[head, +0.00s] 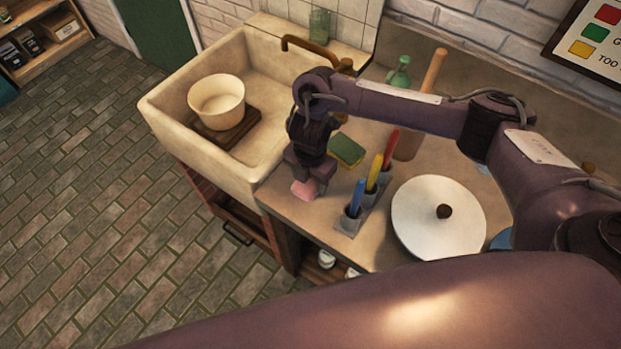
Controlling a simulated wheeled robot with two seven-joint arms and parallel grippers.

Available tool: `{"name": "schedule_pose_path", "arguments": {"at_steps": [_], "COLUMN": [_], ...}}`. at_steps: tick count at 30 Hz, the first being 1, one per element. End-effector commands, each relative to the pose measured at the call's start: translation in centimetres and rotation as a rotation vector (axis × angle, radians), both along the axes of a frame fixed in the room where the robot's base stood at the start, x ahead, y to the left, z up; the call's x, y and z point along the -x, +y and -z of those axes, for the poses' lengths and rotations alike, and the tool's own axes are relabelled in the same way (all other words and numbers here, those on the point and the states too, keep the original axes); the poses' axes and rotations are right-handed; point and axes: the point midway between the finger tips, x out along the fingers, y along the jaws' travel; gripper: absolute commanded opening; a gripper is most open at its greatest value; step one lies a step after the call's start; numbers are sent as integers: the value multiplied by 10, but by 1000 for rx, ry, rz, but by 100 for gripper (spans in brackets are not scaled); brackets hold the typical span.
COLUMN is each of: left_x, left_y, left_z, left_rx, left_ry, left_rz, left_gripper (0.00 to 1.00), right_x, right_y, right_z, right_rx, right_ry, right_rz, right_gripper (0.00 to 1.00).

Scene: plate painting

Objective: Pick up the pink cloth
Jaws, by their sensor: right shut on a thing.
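The pink cloth (304,190) is at the front left of the counter, beside the sink. My right gripper (310,181) points down over it and is shut on it. The cloth's lower part shows below the fingers, and the rest is hidden by the gripper. I cannot tell whether the cloth still touches the counter. My left gripper is not in view.
A sink (164,117) with a cream pot (217,103) is to the left. A green and yellow sponge (346,150) lies behind the gripper. Blue, yellow and red-handled tools in a holder (350,225) stand close right, then a white lid (425,225).

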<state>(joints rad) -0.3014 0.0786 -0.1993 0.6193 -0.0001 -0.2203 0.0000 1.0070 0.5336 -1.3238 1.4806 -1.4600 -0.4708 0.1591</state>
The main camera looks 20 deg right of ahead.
Motion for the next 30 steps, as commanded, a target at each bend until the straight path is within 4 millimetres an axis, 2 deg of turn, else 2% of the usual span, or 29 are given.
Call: {"name": "schedule_pose_path", "arguments": {"at_steps": [5,8,12,18,24,30], "left_x": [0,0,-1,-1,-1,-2], "left_y": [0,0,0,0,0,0], "left_z": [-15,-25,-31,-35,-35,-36], "left_rx": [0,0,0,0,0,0], "left_ry": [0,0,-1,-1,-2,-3], "left_rz": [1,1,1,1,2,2], "left_gripper": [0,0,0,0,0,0], "right_x": [-2,-3,-3,-2,-1,0], "right_y": [0,-1,0,0,0,0], "right_z": [-35,-64,-104,-150,-180,-192], "right_rx": [1,3,1,2,1,1], "right_ry": [-8,-9,-9,-7,-3,1], "right_rz": [-4,-4,-5,-2,-1,0], "right_gripper": [34,34,34,34,34,34]}}
